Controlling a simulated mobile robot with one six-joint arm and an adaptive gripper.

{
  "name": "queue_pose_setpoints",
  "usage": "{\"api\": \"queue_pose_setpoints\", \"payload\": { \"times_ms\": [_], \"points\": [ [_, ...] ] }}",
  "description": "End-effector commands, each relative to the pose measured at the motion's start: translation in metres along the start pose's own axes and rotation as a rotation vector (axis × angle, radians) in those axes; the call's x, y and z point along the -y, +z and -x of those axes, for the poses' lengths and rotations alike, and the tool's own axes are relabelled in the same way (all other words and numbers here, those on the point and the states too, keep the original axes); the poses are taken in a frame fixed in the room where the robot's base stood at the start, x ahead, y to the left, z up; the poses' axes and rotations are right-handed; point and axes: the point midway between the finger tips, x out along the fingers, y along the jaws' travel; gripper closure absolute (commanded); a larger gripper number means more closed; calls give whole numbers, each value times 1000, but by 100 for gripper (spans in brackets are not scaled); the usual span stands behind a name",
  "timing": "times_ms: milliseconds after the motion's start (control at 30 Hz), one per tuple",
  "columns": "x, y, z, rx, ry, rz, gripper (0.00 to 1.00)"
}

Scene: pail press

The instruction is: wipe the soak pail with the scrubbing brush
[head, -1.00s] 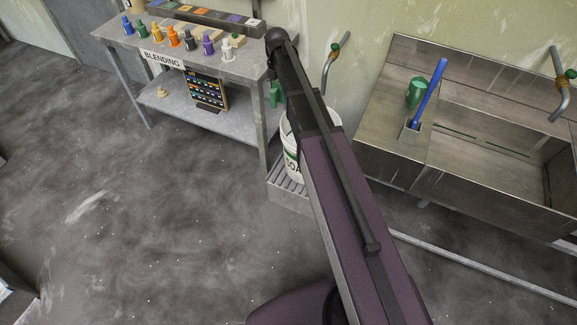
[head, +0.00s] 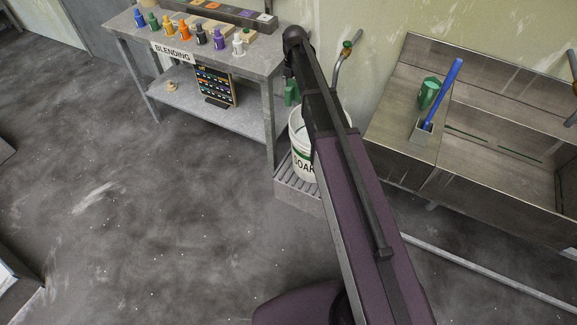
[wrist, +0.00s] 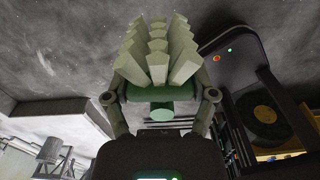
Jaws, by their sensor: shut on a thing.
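My gripper (wrist: 160,100) is shut on a green scrubbing brush (wrist: 160,89) in the wrist view. The brush's pale green bristles (wrist: 158,50) point away from the palm, with open floor behind them. The white soak pail (head: 302,160), lettered "SOAK", stands on a slatted grey stand in the head view. My arm crosses in front of its right side, so that part is hidden. My gripper is hidden behind the arm in the head view. A small green shape (head: 291,92) shows above the pail; I cannot tell whether it is the brush.
The blending bench (head: 262,62) with several coloured bottles stands left of the pail. A metal sink (head: 390,130) on the right holds a green object (head: 428,92) and a blue-handled tool (head: 443,93). A wall tap (head: 346,55) rises behind my arm.

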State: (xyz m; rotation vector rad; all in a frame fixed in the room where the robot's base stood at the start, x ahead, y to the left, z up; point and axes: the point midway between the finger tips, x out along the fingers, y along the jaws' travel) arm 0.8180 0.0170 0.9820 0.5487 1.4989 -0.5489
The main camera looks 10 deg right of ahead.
Motion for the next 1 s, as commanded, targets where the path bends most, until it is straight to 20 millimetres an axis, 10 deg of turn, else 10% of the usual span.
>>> {"api": "queue_pose_setpoints", "payload": {
  "times_ms": [1000],
  "points": [
    [-2,-19,-170,20,-1,-18,65]
  ]
}}
